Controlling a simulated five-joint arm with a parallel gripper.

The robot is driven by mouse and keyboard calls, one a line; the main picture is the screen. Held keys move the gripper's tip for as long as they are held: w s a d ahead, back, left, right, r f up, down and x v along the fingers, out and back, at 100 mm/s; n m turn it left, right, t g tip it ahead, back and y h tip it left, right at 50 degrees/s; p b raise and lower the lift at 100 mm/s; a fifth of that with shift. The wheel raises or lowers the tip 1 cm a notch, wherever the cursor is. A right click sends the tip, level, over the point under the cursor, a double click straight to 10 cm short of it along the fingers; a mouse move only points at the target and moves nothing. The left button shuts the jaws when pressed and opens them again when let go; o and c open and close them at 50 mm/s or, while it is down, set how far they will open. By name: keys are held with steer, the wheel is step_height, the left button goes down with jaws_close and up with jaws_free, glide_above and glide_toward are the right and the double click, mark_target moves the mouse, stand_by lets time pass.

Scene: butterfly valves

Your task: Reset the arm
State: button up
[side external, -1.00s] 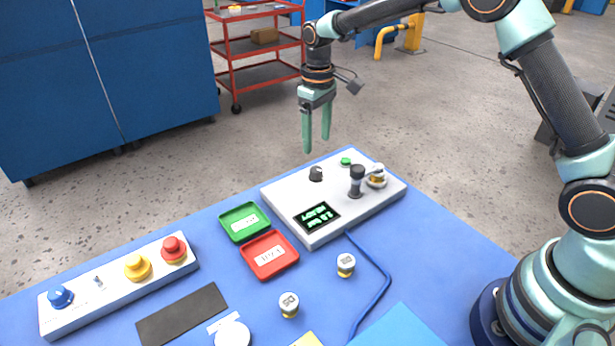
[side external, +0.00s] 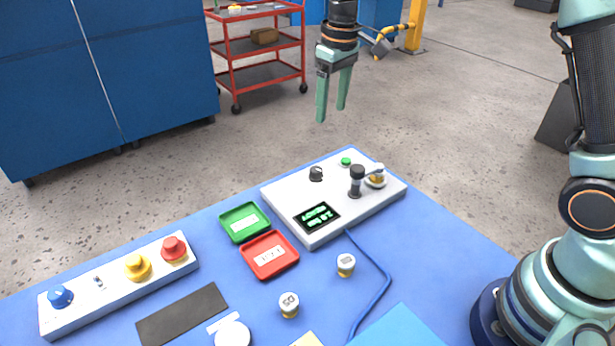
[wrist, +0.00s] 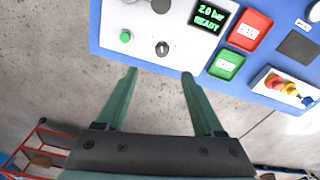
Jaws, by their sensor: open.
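My gripper (side external: 333,112) is open and empty, pointing down, high above the area beyond the table's far edge. The grey test box (side external: 290,200) stands on the blue table, clear of the gripper. It carries a lit display (side external: 317,217) that reads "2.0 bar READY" in the wrist view, a black knob (side external: 316,174), a green button (side external: 346,161) and a black-topped post beside a brass-coloured valve (side external: 376,181).
A green tray (side external: 226,214) and a red tray (side external: 249,262) lie beside the box. Two small valves (side external: 346,265) (side external: 289,304) stand on the table. A button panel (side external: 115,290) is at the left. A red cart (side external: 262,72) stands behind on open floor.

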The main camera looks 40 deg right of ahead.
steer(key=s+d+r+m+t, duration=0.1)
steer(key=s+d+r+t, duration=0.1)
steer(key=s, duration=0.7)
steer(key=s+d+r+m+t, duration=0.1)
steer(key=s+d+r+t, duration=0.1)
steer(key=s, duration=0.8)
steer(key=shift+r+m+t, duration=0.2)
steer(key=shift+m+t, duration=0.1)
steer(key=shift+s, duration=0.1)
